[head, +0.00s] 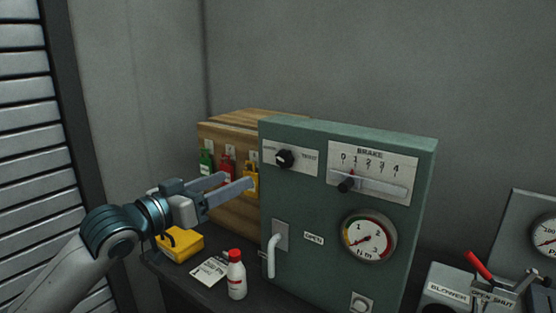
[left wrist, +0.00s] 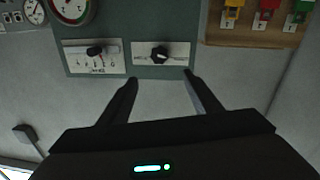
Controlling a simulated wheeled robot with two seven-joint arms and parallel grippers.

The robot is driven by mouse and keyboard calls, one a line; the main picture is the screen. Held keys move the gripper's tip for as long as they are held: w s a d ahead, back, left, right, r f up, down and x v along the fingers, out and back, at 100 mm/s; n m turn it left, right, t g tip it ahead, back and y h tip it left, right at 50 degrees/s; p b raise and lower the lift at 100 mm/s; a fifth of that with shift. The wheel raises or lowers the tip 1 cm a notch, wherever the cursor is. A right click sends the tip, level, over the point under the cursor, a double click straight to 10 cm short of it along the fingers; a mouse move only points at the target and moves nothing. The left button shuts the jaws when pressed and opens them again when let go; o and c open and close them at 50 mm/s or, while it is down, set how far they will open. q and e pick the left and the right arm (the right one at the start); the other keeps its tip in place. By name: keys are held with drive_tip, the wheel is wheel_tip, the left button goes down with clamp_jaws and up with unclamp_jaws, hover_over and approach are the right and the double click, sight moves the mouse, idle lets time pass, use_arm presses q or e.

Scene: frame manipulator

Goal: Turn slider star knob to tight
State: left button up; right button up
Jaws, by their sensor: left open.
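A green panel box (head: 300,205) stands on the bench. At its upper left, a black round knob (head: 285,158) sits on a white plate with small labels at both sides, too small to read surely. Right of it is the brake slider plate (head: 395,177), numbered 0 to 4, with a black slider knob (head: 347,185) and red pointer near the low end. The left wrist view, upside down, shows the round knob (left wrist: 160,53) and the slider knob (left wrist: 95,50). My left gripper (head: 238,181) is open and empty, left of the panel and apart from both knobs; its fingers (left wrist: 162,78) point toward the round knob's plate.
A wooden board (head: 245,118) with green, red and yellow padlocks stands left of the panel. A yellow case (head: 182,244), a paper tag (head: 209,271) and a red-capped bottle (head: 236,275) are on the bench. The panel carries a pale lever (head: 272,254) and a gauge (head: 368,237).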

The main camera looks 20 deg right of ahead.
sight(282, 158)
use_arm(q)
drive_tip(key=p+x, duration=0.6)
drive_tip(key=x, duration=0.9)
drive_tip(key=shift+w+d+r, duration=0.15)
drive_tip(key=shift+w+d, duration=0.05)
drive_tip(key=shift+d, duration=0.05)
drive_tip(key=shift+w+d+p, duration=0.4)
drive_tip(key=shift+d+p, duration=0.1)
drive_tip(key=shift+d, duration=0.1)
drive_tip(key=c, duration=1)
